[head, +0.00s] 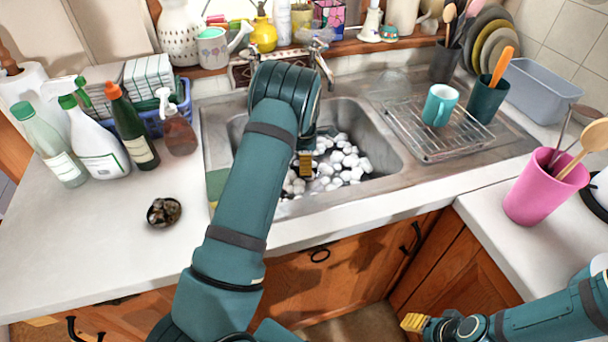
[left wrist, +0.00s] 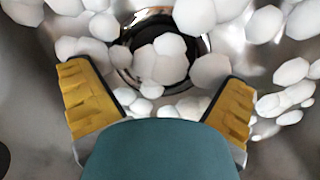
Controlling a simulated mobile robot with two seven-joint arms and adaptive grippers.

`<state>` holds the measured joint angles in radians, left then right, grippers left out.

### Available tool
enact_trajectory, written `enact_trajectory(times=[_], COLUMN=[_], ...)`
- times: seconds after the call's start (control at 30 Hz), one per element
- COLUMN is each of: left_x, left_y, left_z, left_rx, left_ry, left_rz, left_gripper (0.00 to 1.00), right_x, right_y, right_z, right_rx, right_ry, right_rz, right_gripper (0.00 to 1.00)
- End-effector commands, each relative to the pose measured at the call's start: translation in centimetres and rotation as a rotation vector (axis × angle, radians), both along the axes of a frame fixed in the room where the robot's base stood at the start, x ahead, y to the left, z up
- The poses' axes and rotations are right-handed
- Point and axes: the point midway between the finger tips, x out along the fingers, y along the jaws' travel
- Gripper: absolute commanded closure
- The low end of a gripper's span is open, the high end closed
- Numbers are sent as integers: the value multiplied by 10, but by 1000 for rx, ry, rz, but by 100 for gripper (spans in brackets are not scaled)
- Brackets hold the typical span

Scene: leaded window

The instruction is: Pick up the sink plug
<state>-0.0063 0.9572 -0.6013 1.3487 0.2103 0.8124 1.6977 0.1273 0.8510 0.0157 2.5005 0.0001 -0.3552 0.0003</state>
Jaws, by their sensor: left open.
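A dark round piece with a metal rim (left wrist: 122,57) lies on the sink floor in the left wrist view. White foam clumps (left wrist: 158,62) cover much of it, so I cannot tell whether it is the sink plug or the drain. My left gripper (left wrist: 157,85) is open above the foam, with its yellow fingers apart near the dark piece. In the head view the left gripper (head: 305,163) is inside the steel sink (head: 385,130), partly hidden by its arm. My right gripper (head: 413,322) is low in front of the cabinets, away from the sink; its opening is unclear.
Bottles (head: 133,125) and a blue basket (head: 183,106) stand left of the sink. A wire rack (head: 440,145) with a teal mug (head: 439,105) is at the right. A pink utensil cup (head: 541,190) stands further right.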

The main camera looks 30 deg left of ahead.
Motion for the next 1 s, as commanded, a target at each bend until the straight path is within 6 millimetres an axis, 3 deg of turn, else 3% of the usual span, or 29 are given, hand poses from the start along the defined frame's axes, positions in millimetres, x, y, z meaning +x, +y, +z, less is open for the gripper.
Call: enact_trajectory(times=[0.23,0.5,0.57,0.7,0.77,1.0], left_x=[-3,-3,-3,-3,-3,-4], left_y=[0,0,0,0,0,0], left_z=[-38,-42,-42,-42,-42,-43], left_rx=[0,0,0,0,0,0], left_ry=[4,2,2,2,2,4], left_rz=[0,0,0,0,0,1], left_gripper=[0,0,18,66,71,72], right_x=[2,3,3,3,2,3], right_y=[0,0,0,0,0,0], right_z=[-13,-13,-13,-13,-13,-13], right_rx=[-1,-1,-1,-1,-1,-1], right_ry=[-6,-7,-6,-6,-6,-6], right_rz=[-1,-2,-1,-1,-1,-1], right_gripper=[53,53,53,53,53,53])
